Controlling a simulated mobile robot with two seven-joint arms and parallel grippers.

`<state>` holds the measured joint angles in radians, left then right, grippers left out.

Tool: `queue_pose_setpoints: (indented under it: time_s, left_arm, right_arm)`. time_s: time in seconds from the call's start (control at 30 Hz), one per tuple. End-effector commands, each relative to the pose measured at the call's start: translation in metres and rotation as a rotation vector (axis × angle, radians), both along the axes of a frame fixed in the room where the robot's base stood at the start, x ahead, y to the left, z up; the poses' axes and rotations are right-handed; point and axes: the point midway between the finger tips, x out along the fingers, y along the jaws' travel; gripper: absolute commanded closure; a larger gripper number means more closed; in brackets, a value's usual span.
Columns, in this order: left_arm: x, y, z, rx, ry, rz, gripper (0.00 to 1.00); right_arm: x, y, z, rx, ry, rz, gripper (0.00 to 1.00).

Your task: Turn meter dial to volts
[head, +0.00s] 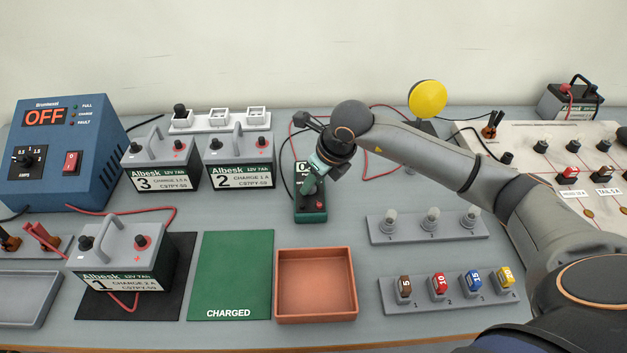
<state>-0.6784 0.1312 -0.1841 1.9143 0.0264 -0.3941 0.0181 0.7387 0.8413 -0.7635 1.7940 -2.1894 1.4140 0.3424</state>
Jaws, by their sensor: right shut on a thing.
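The meter (311,209) is a small dark green box that stands on the grey-blue bench, a little right of the middle. A white display corner with part of a black digit shows at its upper left. My right gripper (314,176) reaches down onto the meter from the upper right and is shut at its face, where the dial would be. The gripper and wrist hide the dial and most of the display, so the dial's setting cannot be read. My left gripper is not in view.
Batteries 3 (160,162), 2 (240,160) and 1 (119,256) stand to the left, near the blue charger (66,150) reading OFF. A green mat (235,270) and a brown tray (315,285) lie in front. Bulb (428,230) and fuse (450,300) racks stand right. Leads run behind the meter.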

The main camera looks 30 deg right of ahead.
Motion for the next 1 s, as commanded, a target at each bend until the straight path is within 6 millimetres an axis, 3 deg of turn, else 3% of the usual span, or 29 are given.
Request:
queue_pose_setpoints:
  time_s: [0.17, 0.2, 0.43, 0.77, 1.0]
  left_arm:
    - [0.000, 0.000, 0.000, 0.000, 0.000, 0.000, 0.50]
    - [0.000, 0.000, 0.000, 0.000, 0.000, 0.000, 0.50]
    - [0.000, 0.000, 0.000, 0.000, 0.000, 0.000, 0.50]
    - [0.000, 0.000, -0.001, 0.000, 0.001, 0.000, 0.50]
    - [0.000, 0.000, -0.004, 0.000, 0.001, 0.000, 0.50]
  right_arm:
    - [0.000, 0.000, 0.001, 0.000, -0.002, 0.001, 1.00]
    - [0.000, 0.000, 0.001, 0.000, -0.002, 0.001, 0.60]
    - [0.000, 0.000, 0.001, 0.000, -0.001, 0.002, 0.34]
    - [-0.001, -0.001, 0.004, 0.000, -0.001, 0.002, 0.34]
    - [-0.015, -0.006, 0.042, -0.001, -0.007, 0.002, 0.34]
